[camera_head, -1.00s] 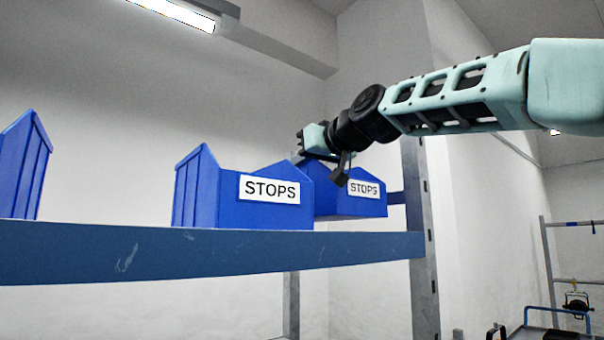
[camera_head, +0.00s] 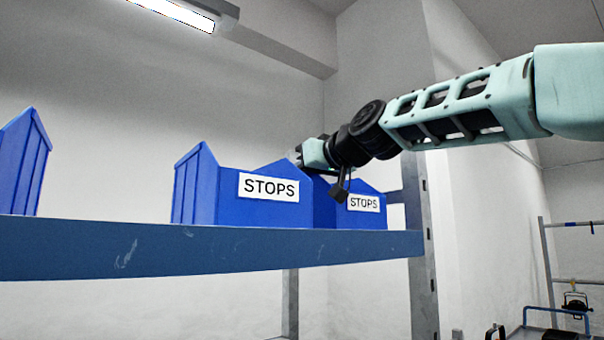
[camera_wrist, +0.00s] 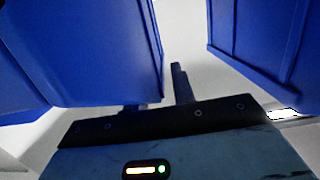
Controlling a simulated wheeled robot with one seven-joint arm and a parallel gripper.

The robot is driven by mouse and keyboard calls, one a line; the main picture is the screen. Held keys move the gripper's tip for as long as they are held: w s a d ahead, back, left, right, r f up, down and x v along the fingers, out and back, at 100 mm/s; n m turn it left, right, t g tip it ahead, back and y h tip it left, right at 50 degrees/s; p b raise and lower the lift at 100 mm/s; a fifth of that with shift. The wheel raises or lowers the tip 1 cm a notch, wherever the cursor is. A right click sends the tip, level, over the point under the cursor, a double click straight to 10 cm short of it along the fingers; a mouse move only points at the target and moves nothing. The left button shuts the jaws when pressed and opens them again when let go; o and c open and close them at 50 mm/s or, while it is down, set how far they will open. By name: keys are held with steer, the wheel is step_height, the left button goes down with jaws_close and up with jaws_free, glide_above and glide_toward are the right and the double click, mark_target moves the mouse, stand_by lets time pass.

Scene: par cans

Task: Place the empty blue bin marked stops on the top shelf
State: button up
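A blue bin with a STOPS label (camera_head: 368,215) is at the right end of the blue shelf (camera_head: 150,252), upright and at shelf level. Whether its base rests on the shelf cannot be told. My gripper (camera_head: 313,156) is at its upper left side, with the fingertips hidden in the head view. In the wrist view my gripper (camera_wrist: 157,92) has one finger showing and the other mostly hidden by the wall of the held bin (camera_wrist: 95,55). It appears shut on that wall. The held bin's inside is not visible.
Another blue STOPS bin (camera_head: 245,205) stands just left of it on the shelf. A further blue bin (camera_head: 22,165) stands at far left, with a clear stretch between. A grey upright post (camera_head: 420,250) closes the shelf's right end. A rack (camera_head: 548,265) stands at lower right.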

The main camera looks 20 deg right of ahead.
steer(key=shift+r, duration=0.2)
steer(key=shift+s+d+f, duration=0.1)
steer(key=shift+s, duration=0.2)
steer(key=b+v, duration=0.5)
steer(key=v, duration=0.6)
steer(key=shift+s, duration=0.25)
